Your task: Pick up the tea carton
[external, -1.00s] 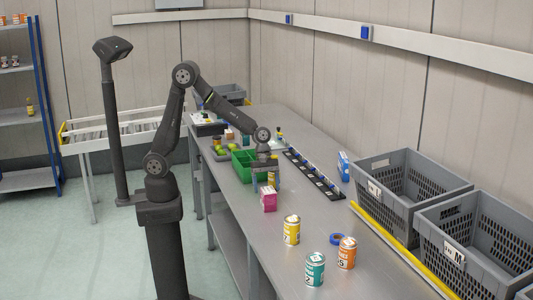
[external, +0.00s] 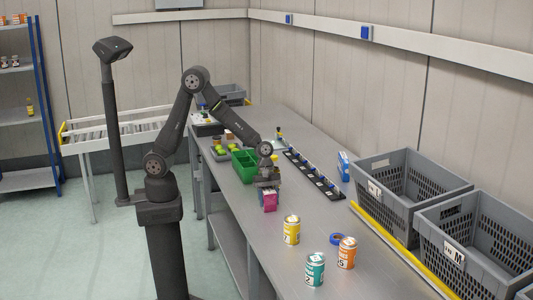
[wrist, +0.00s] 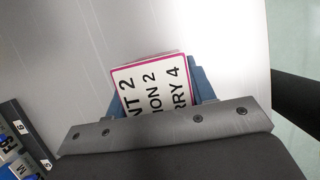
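A small magenta box (external: 269,201), which I take to be the tea carton, stands on the grey workbench. My gripper (external: 268,186) is directly over it, pointing down, with its fingers at the carton's upper part. In the wrist view, the carton's white, magenta-edged label face (wrist: 152,90) lies between the blue fingers of my gripper (wrist: 160,92). The fingers are spread wide, one on each side of the carton. Whether they touch its sides is hard to see. The gripper body hides the carton's near part in the wrist view.
A green bin (external: 244,166) stands just behind the carton, and a black strip with blue parts (external: 314,175) lies to its right. A yellow can (external: 291,230), a teal can (external: 315,269) and an orange can (external: 346,253) stand nearer. Grey crates (external: 410,205) line the right side.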

